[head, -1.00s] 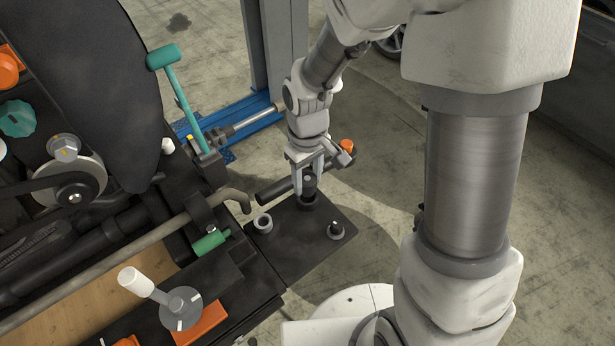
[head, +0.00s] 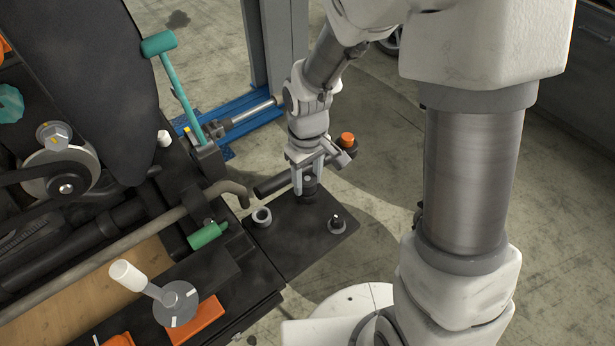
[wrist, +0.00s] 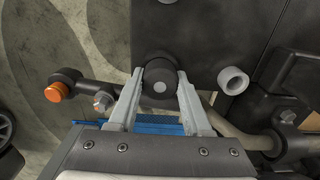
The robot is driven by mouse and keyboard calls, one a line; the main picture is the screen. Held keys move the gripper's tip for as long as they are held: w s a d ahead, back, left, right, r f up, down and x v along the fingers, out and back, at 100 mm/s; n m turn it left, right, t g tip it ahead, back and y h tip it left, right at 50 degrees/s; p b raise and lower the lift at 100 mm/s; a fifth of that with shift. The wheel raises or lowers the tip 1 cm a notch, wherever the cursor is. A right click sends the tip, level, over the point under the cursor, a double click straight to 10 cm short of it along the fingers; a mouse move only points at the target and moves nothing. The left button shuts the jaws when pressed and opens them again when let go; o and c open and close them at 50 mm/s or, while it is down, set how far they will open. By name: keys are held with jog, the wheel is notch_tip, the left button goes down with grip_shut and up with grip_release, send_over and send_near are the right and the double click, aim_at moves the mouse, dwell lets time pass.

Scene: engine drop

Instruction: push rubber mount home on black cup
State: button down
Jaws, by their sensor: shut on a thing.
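My gripper (head: 308,186) points down over the dark plate (head: 290,250), with one finger on each side of the rubber mount (head: 310,181). It is shut on this mount. In the wrist view the mount is a black round piece with a grey centre (wrist: 160,87), between the fingertips (wrist: 158,82). The black cup (head: 310,194) stands on the plate directly below, mostly hidden by the mount and fingers. The mount looks upright and in line with the cup. I cannot tell whether a gap is left between them.
A pale ring (head: 262,216) and a short post on a round base (head: 337,224) stand on the plate nearby. A dark bar with an orange cap (head: 347,139) runs close behind my gripper. A bent pipe (head: 228,187) lies to the left. The plate's front is clear.

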jog(key=shift+f, duration=0.3)
jog(key=shift+c, duration=1.3)
grip_release()
notch_tip(320, 180, up, 18)
jog(key=shift+f+p, duration=0.2)
jog(key=shift+p, duration=0.1)
jog(key=s+d+r+m+t, duration=0.5)
jog(key=s+d, duration=0.5)
jog(key=s, duration=0.2)
jog(key=shift+s+d+r+m+t, duration=0.2)
jog(key=shift+d+r+m+t, duration=0.1)
jog(key=shift+r+m, duration=0.5)
